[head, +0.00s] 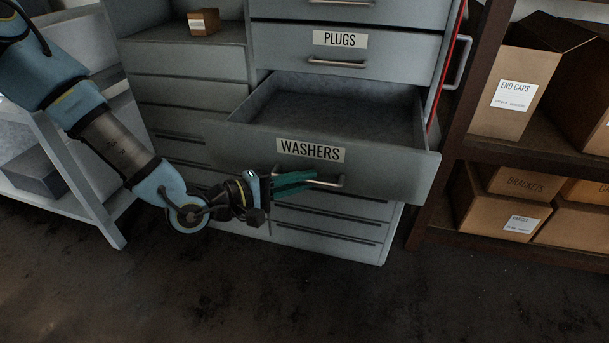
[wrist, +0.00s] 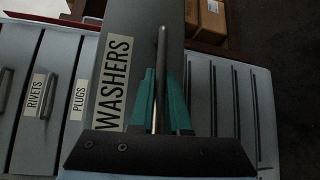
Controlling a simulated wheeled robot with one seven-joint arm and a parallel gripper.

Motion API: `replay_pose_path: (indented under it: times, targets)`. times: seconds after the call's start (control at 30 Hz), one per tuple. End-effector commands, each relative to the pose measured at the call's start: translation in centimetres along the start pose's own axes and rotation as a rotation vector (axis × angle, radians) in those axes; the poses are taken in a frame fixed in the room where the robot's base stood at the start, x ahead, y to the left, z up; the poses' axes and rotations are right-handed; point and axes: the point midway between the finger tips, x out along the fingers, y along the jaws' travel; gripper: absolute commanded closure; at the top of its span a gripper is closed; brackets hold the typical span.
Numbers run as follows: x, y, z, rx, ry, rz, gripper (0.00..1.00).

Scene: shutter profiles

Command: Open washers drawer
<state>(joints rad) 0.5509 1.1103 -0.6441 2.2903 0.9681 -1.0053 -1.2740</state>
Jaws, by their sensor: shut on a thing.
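The washers drawer (head: 390,170) is pulled well out of the grey cabinet, and its inside looks empty. Its white label reads WASHERS and also shows in the wrist view (wrist: 114,82). The drawer's bar handle (head: 338,182) runs across the front below the label. My gripper (head: 309,182) comes from the left, with its teal fingers at the left part of the handle. In the wrist view my gripper (wrist: 160,105) has its fingers on both sides of the handle bar (wrist: 161,60), shut on it.
The closed PLUGS drawer (head: 385,58) is above. A dark shelf (head: 520,152) with cardboard boxes stands close on the right. A pale metal rack (head: 95,205) is on the left. The dark floor (head: 300,300) in front is clear.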

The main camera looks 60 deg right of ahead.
Motion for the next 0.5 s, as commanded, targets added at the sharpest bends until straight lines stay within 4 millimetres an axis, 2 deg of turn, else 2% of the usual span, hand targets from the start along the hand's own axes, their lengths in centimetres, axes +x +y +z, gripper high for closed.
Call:
replay_pose_path:
  times: [0.17,0.2,0.43,0.5]
  targets:
    - [-0.03,-0.05,-0.07,0.0,0.001,-0.001,1.0]
    - [-0.03,-0.05,-0.07,0.0,0.001,-0.001,0.84]
    - [0.0,-0.03,-0.06,0.0,0.001,-0.001,0.58]
    - [0.0,-0.02,-0.05,0.0,0.001,-0.001,0.56]
